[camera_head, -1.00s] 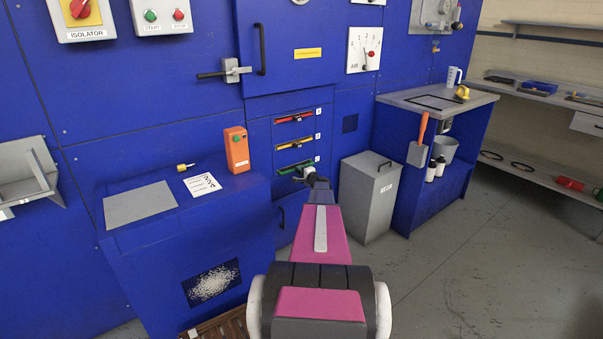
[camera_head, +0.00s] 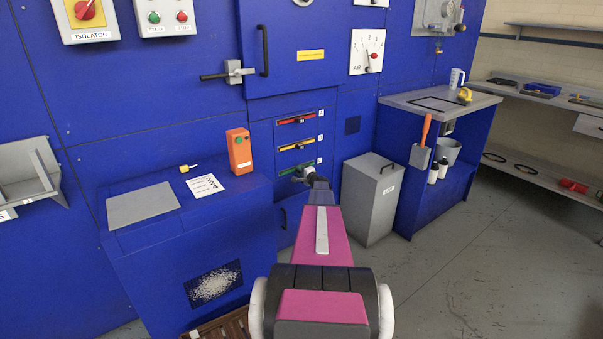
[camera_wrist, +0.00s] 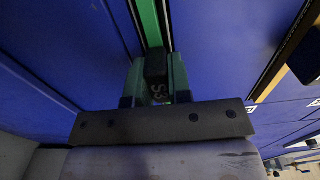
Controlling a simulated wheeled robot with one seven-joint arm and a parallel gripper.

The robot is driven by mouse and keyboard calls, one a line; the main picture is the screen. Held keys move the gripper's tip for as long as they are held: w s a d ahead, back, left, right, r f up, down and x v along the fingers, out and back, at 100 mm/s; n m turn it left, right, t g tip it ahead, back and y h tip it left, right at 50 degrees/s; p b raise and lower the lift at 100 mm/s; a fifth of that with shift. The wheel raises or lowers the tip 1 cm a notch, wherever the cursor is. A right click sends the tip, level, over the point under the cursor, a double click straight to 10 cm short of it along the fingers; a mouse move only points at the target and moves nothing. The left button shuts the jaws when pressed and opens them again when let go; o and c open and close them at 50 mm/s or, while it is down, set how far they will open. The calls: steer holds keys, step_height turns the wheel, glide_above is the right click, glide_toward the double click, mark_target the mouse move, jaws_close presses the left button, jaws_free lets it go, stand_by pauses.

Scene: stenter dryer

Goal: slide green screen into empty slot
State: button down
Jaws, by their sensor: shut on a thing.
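The green screen (camera_head: 287,171) is in the lowest of three slots in the blue machine front. Its green edge (camera_wrist: 149,22) runs up from my gripper in the wrist view. My gripper (camera_wrist: 156,78) is shut on the dark handle block of the green screen, marked S3, with one finger on each side. In the head view my gripper (camera_head: 305,174) is at the right end of the green screen, partly hidden by my arm. How deep the screen sits in the slot cannot be told. The red screen (camera_head: 297,119) and yellow screen (camera_head: 297,144) are in the slots above.
A grey lidded bin (camera_head: 370,198) stands right of the slots. An orange box (camera_head: 239,149) stands on the blue ledge to the left. A workbench (camera_head: 400,97) is farther right. The floor on the right is clear.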

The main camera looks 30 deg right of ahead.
steer(key=c, duration=1)
jaws_free()
steer(key=shift+o, duration=0.2)
steer(key=s, duration=1)
steer(key=shift+s+d, duration=0.35)
steer(key=shift+d, duration=0.05)
steer(key=shift+d, duration=0.1)
